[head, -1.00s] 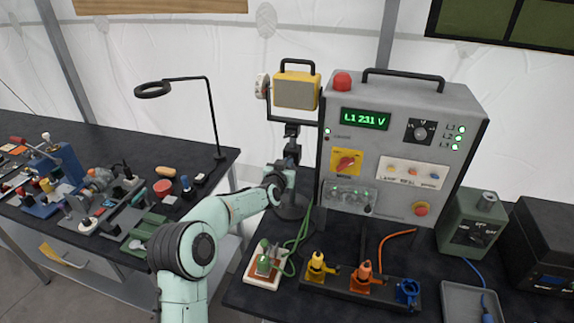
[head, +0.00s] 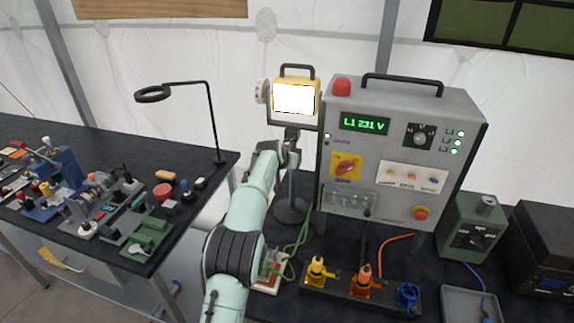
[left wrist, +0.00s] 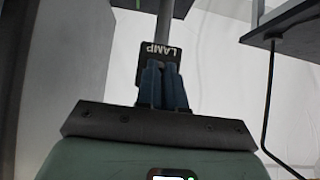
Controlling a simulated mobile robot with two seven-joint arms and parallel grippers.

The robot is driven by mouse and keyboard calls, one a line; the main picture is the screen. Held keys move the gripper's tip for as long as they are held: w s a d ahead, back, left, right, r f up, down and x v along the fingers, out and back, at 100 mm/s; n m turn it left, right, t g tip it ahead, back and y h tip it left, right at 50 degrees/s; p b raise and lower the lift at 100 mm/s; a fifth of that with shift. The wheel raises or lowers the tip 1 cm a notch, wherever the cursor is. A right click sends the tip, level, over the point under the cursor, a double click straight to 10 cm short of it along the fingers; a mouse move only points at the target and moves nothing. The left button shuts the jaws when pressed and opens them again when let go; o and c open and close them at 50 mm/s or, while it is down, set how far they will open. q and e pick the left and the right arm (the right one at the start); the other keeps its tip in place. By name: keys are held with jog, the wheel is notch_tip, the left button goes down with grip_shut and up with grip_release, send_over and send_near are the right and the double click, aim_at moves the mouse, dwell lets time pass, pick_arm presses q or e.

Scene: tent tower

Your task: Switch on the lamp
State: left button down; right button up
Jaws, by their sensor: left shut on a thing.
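The work lamp (head: 296,98) is a yellow box on a dark stand, left of the grey control cabinet. Its face glows bright white. My left gripper (head: 291,143) is at the lamp's post, just below the lamp head. In the left wrist view, its blue-grey fingers (left wrist: 162,84) are closed at a black plate marked LAMP (left wrist: 160,50) on the grey post. They are shut on the small lamp switch in front of that plate; the fingers mostly hide it. My right gripper is not in view.
The grey control cabinet (head: 400,150) stands close to the right of my arm, its display reading L1 231 V. A strip with yellow, orange and blue plugs (head: 335,284) lies in front. The left bench (head: 110,160) holds tools and a ring lamp (head: 153,94).

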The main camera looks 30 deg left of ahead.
pick_arm(q)
jog(key=shift+w+g, duration=0.1)
jog(key=shift+g, duration=0.5)
dwell(0.3)
jog(key=c, duration=1.3)
grip_release()
jog(key=shift+o, duration=0.2)
jog(key=shift+r, duration=0.1)
